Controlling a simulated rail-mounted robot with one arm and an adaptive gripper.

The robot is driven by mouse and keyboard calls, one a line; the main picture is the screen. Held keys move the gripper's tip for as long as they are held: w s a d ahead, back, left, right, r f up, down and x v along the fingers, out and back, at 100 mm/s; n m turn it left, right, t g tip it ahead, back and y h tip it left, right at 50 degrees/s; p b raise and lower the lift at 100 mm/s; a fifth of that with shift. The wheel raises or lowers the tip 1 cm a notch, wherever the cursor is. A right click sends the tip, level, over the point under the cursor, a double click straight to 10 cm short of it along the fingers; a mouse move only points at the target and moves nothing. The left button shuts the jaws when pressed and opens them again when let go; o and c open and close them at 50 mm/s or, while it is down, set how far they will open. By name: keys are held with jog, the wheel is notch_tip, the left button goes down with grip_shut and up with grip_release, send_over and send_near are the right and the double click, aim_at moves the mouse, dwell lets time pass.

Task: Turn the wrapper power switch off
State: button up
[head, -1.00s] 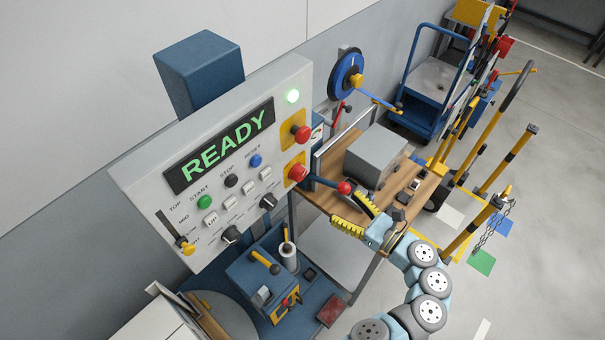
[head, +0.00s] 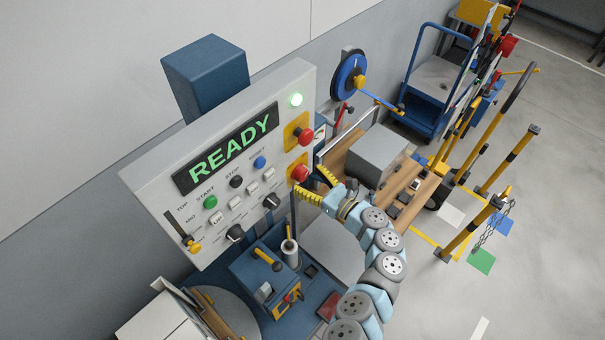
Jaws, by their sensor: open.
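Two black rotary knobs, a lower one (head: 235,233) and an upper one (head: 271,201), are on the lower face. I cannot tell which control is the power switch. My gripper (head: 309,181), with yellow ribbed fingers, is open beside the lower red knob; contact is unclear.
Green (head: 210,202), black (head: 236,182) and blue (head: 260,162) buttons are on the panel. A yellow slider (head: 194,246) is at its left. A wooden bench with a grey box (head: 377,153) stands behind my arm.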

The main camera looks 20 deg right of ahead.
jog(key=shift+x, duration=1.2)
jog(key=shift+c, duration=0.4)
jog(key=shift+s, duration=0.1)
jog(key=c, duration=1.1)
